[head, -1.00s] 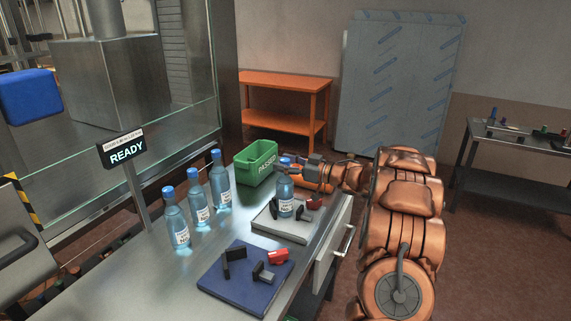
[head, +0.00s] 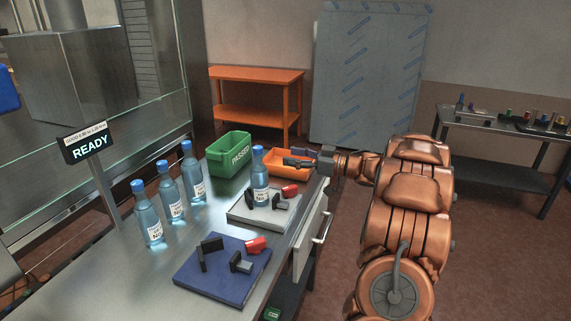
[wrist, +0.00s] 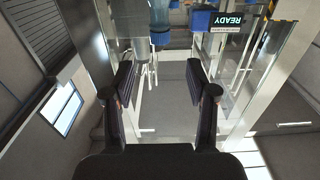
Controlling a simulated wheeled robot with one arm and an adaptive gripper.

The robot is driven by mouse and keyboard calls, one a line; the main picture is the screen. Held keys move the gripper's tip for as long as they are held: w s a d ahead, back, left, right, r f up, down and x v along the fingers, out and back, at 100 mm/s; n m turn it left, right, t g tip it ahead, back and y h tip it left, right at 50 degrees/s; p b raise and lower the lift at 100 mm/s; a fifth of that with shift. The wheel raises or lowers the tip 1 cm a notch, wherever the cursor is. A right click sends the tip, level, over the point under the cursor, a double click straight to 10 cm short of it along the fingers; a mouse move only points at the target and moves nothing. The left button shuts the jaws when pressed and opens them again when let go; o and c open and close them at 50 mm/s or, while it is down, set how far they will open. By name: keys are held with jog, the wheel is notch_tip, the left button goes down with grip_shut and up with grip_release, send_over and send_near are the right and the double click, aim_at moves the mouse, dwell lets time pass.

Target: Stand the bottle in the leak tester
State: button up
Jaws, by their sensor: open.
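A clear blue bottle (head: 260,183) with a blue cap and white label stands upright on a light grey plate (head: 240,216) in the head view. The plate carries black blocks and a red part (head: 290,190). A dark blue plate (head: 215,285) in front has similar black blocks and a red part, and no bottle. I cannot tell which plate is the leak tester. My gripper (head: 299,163) is open, to the right of the bottle's neck and apart from it. The wrist view shows its two fingers (wrist: 163,82) spread with nothing between them.
Several upright bottles, such as this one (head: 170,197), form a row at the bench's left. A READY sign (head: 88,145) stands behind them. A green PASSED bin (head: 229,153) and an orange tray (head: 288,160) are at the bench's far end. A drawer handle (head: 322,228) juts out.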

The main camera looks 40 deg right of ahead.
jog(key=w+r+m+h, duration=0.5)
jog(key=w+r+h, duration=0.25)
jog(key=h, duration=0.35)
jog(key=s+a+f+g, duration=0.5)
jog(key=s+a, duration=0.6)
jog(key=s, duration=0.4)
jog(key=s+a+f+g+y, duration=0.1)
jog(key=s+a+f+g, duration=0.5)
jog(key=s+a, duration=0.6)
jog(key=s+a+f+m+g, duration=0.1)
jog(key=s+a+f+g, duration=0.4)
jog(key=s+a, duration=0.6)
jog(key=s+g, duration=0.1)
jog(key=s, duration=0.6)
jog(key=shift+s+a+f+y, duration=0.15)
jog(key=shift+f+y, duration=0.25)
